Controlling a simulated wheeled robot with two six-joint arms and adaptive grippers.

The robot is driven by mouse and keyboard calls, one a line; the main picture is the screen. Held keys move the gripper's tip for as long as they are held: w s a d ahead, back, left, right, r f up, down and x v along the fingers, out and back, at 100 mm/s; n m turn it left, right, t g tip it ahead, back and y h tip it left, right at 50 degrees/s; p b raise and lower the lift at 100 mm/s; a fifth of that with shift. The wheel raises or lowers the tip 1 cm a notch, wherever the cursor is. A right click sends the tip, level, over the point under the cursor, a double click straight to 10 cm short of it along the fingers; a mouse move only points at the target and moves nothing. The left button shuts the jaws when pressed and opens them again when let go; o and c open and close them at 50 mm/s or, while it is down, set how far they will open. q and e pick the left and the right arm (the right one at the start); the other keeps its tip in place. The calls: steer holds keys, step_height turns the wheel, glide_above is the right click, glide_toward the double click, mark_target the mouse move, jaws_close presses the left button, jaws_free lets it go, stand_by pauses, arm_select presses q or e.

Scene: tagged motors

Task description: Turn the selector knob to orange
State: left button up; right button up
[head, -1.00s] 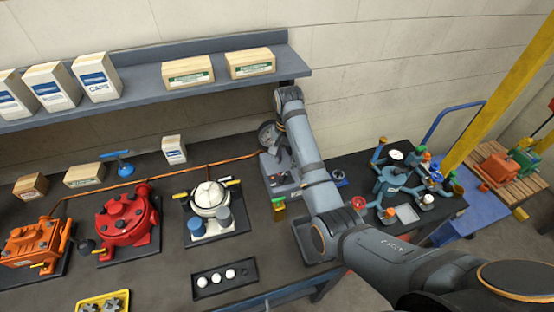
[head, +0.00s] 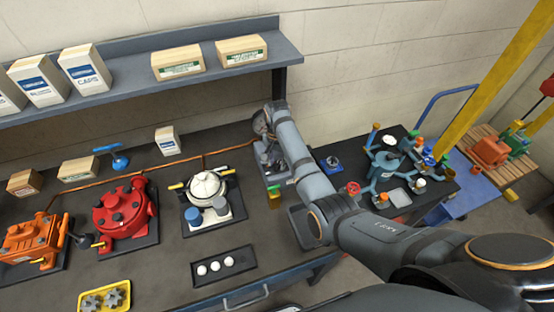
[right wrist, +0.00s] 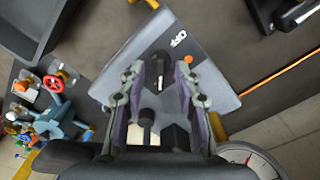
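The selector panel is a grey sloped box (head: 276,178) on the bench, mostly behind my right arm in the head view. The right wrist view shows its light grey face (right wrist: 215,88) with the label OFF and an orange dot (right wrist: 188,59). The black selector knob (right wrist: 159,66) stands on the face between the fingertips of my right gripper (right wrist: 158,80). The fingers are apart on both sides of the knob, with a gap visible on each side. Which mark the knob points to is unclear. My left gripper is not in view.
A round gauge (right wrist: 245,158) stands close beside the panel. A grey tray (right wrist: 30,30) and a red valve wheel (right wrist: 60,78) are nearby. A red motor (head: 122,212) and a white-topped motor (head: 206,186) sit left on the bench. A shelf (head: 130,88) with boxes runs behind.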

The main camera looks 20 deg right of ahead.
steer(key=shift+c, duration=1)
jaws_close()
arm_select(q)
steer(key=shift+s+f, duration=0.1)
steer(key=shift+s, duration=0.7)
